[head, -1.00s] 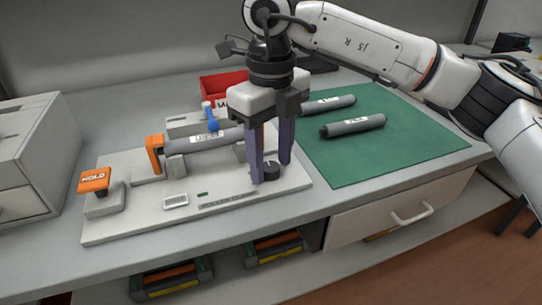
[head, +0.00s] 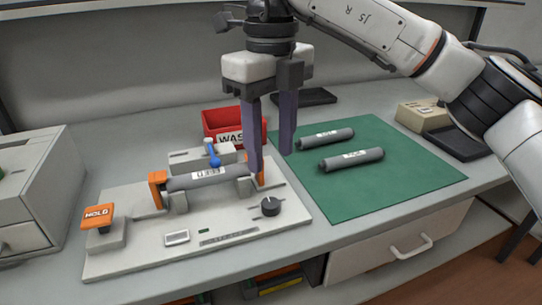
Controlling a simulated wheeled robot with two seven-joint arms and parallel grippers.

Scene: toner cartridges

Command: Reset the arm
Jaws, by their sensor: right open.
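My right gripper (head: 271,161) hangs fingers down above the back right part of the white fixture (head: 130,246). Its two purple fingers are apart with nothing between them. A grey toner cartridge (head: 205,179) lies across the fixture between orange end clamps (head: 157,188); the finger partly hides the right clamp. A dark round knob (head: 270,206) sits on the fixture, below and apart from the gripper. Two more grey cartridges, a rear one (head: 327,139) and a front one (head: 350,160), lie on the green mat (head: 385,190). My left gripper is not in view.
A red waste bin (head: 222,121) stands behind the fixture. An orange HOLD button (head: 97,215) is at the fixture's left, with a blue-handled lever (head: 213,156) at its back. A white drawer cabinet (head: 35,180) stands at the left. The mat's front is clear.

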